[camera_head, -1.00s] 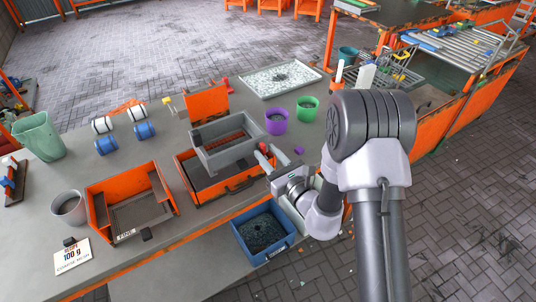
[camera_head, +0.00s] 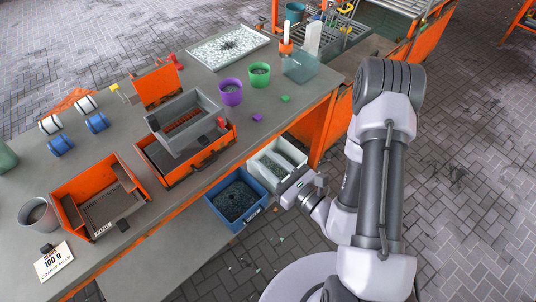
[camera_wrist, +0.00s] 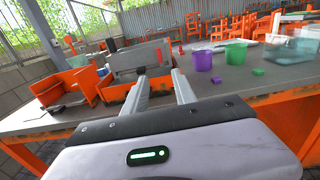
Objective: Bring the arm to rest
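My gripper (camera_head: 292,186) is off the front edge of the bench, in front of the blue bin and the white bin. In the wrist view its two fingers (camera_wrist: 160,84) stand apart with nothing between them. They point toward the bench. My arm is bent, with its elbow high at the right of the head view. The gripper looks clear of the grey box (camera_head: 205,112), which sits above an orange case (camera_head: 166,172) on the bench.
A blue bin (camera_head: 214,204) and a white bin (camera_head: 258,166) sit at the bench front near my gripper. Purple (camera_head: 231,92) and green (camera_head: 259,75) cups, an orange tray (camera_head: 72,188) and a tray of pale flakes (camera_head: 205,50) stand on the bench. Floor at the right is free.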

